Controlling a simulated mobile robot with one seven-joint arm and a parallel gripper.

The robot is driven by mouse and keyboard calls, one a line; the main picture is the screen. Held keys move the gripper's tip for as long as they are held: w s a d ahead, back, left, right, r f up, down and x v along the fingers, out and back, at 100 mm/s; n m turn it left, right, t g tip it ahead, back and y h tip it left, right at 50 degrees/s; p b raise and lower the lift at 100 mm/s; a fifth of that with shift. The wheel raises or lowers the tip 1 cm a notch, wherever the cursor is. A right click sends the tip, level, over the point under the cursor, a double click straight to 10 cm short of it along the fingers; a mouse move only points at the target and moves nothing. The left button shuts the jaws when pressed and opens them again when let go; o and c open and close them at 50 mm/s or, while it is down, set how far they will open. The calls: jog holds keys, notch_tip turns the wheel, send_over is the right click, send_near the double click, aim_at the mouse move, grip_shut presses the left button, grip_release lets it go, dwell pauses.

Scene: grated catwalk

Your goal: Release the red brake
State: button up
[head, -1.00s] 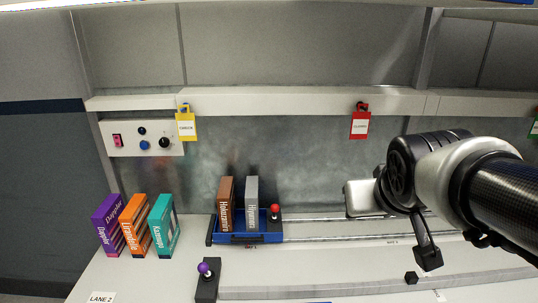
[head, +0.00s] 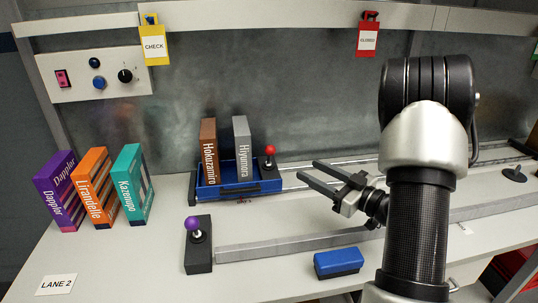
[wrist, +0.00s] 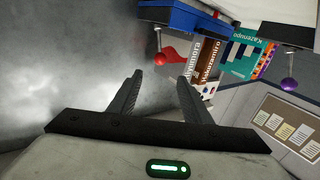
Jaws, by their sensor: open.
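The red brake is a small lever with a red ball knob (head: 270,150), standing on a dark block at the right end of the blue cart (head: 240,186). The cart sits on the rails and holds a brown book (head: 208,150) and a grey book (head: 242,145). My gripper (head: 307,172) is open and empty, just right of the red knob and apart from it, fingers pointing left. In the wrist view the red knob (wrist: 160,59) shows just beyond the space between my fingertips (wrist: 158,79).
A purple-knobbed lever (head: 193,223) stands on a dark block nearer the front. A blue box (head: 338,263) lies in front of the grey bar. Purple, orange (head: 97,187) and teal books stand at left. Yellow and red tags hang from the shelf above.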

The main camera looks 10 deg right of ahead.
aim_at(274, 151)
jog(key=b+x, duration=0.1)
jog(key=x, duration=1.5)
jog(key=shift+w+a+b, duration=0.3)
jog(key=shift+b, duration=0.1)
jog(key=c, duration=1)
jog(key=shift+r, duration=0.1)
